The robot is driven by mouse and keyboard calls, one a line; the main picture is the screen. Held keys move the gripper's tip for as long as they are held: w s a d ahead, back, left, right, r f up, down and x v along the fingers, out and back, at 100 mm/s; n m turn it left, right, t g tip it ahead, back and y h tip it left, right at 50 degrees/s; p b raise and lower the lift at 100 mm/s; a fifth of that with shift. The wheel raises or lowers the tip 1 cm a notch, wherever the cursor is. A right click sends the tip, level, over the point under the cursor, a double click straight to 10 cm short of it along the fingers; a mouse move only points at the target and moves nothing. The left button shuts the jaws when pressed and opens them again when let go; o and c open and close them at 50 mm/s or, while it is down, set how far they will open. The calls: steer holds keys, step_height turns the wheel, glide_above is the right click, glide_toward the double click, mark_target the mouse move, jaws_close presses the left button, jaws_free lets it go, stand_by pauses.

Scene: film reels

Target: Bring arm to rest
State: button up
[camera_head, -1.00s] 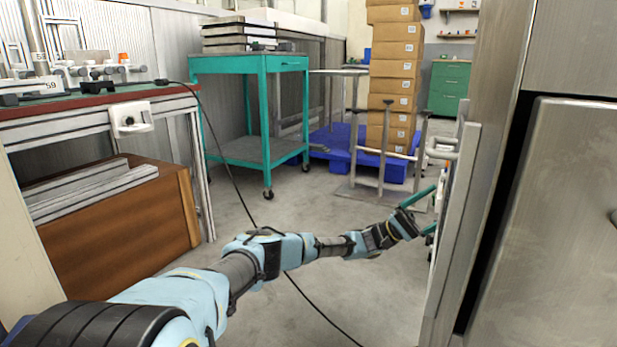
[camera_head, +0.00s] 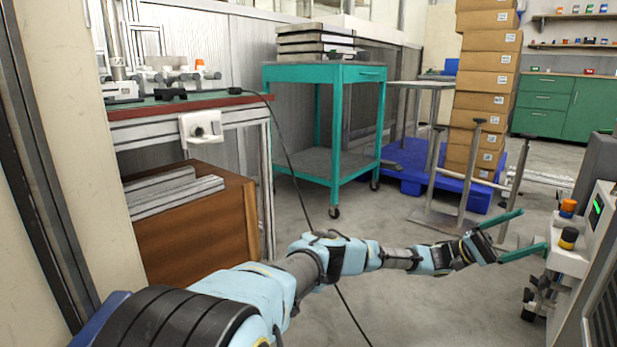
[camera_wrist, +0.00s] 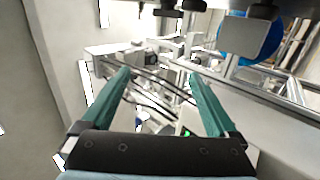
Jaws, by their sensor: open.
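My arm stretches forward and to the right across the head view, low over the grey floor. My gripper (camera_head: 533,232) is at its end, with two green fingers spread apart and nothing between them. The fingertips point right, towards a white machine (camera_head: 570,262) with orange and yellow-black knobs; I cannot tell whether they touch it. In the wrist view the gripper (camera_wrist: 158,78) is also open and empty, with blurred metal frames and pale machine parts beyond it.
A teal cart (camera_head: 350,74) stands ahead, beside a blue pallet (camera_head: 412,180) with stacked cardboard boxes (camera_head: 490,75). A workbench with a red-edged top (camera_head: 190,104) and a brown wooden box (camera_head: 205,235) are at left. A black cable (camera_head: 290,165) hangs down behind my arm.

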steer(key=s+r+m+y, duration=0.2)
steer(key=s+y, duration=0.3)
steer(key=s, duration=0.1)
steer(key=t+y+p, duration=0.2)
steer(key=t+y, duration=0.1)
steer(key=y, duration=0.3)
glide_toward(586, 285)
steer(key=shift+m, duration=0.4)
steer(key=x, duration=0.5)
steer(key=w+a+f+n+t+y+p, duration=0.1)
steer(key=w+a+n+t+y, duration=0.15)
steer(key=a, duration=0.65)
steer(key=w+a+f+n+t+y+p, duration=0.1)
steer(key=w+a+t+y, duration=0.2)
steer(key=a, duration=0.6)
steer(key=w+a+f+n+t+y+p, duration=0.15)
steer(key=a+t, duration=0.35)
steer(key=a, duration=0.5)
steer(key=a+r+n+t+y+p, duration=0.1)
steer(key=a+r+n+t, duration=0.3)
steer(key=a, duration=0.8)
steer(key=a+r+n+t+y, duration=0.1)
steer(key=a+r+t, duration=0.1)
steer(key=a+r, duration=0.65)
step_height(586, 285, up, 35)
steer(key=a+p, duration=0.2)
steer(key=p, duration=3.6)
steer(key=shift+a, duration=0.4)
